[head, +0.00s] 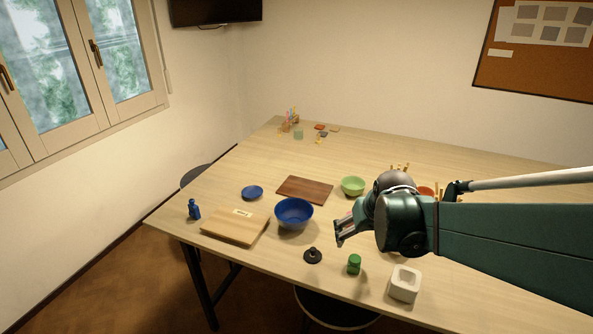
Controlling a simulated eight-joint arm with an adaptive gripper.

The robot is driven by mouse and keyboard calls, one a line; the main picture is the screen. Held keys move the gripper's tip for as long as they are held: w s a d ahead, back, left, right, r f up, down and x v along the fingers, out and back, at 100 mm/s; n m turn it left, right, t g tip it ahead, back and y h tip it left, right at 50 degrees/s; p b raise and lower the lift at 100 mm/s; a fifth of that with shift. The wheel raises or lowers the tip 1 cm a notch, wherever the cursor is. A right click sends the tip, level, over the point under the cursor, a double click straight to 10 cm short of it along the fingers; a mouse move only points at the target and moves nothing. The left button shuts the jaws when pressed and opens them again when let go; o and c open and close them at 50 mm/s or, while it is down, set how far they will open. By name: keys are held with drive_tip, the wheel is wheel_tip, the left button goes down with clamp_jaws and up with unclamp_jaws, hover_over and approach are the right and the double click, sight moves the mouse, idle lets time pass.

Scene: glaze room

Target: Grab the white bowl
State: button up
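A small white squarish vessel (405,284) with a hollow in its top stands near the table's front edge, right of centre. I see no round white bowl; the bowls in clear view are a large blue bowl (294,214) in the middle and a green bowl (352,186) behind it. My gripper (339,233) is above the table, right of the blue bowl and up and left of the white vessel, touching neither. Its fingers look apart with nothing between them. My arm hides part of the table on the right.
A wooden board (235,226), brown board (304,189), blue plate (252,192) and blue bottle (194,210) lie left. A black knobbed object (312,256) and green jar (354,264) stand in front. An orange object (426,191) is partly hidden behind my arm.

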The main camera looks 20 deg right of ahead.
drive_tip(key=shift+m+g, duration=0.6)
drive_tip(key=shift+m, duration=0.3)
drive_tip(key=d+f+p, duration=0.1)
drive_tip(key=d, duration=0.4)
drive_tip(key=d+f+p, duration=0.1)
drive_tip(key=d+p, duration=0.1)
drive_tip(key=d, duration=0.2)
drive_tip(key=s+d+f+p, duration=0.1)
drive_tip(key=d, duration=0.4)
drive_tip(key=shift+d+f, duration=0.2)
drive_tip(key=shift+d, duration=0.1)
drive_tip(key=shift+s+d+f+p, duration=0.25)
drive_tip(key=shift+d+p, duration=0.1)
drive_tip(key=shift+d, duration=0.1)
drive_tip(key=shift+f, duration=0.15)
drive_tip(key=shift+x, duration=1.15)
drive_tip(key=shift+d+b+x, duration=0.1)
drive_tip(key=shift+b+x, duration=0.15)
drive_tip(key=shift+x, duration=1.05)
drive_tip(key=shift+d+b+x, duration=0.15)
drive_tip(key=shift+b+x, duration=0.05)
drive_tip(key=shift+x, duration=1.1)
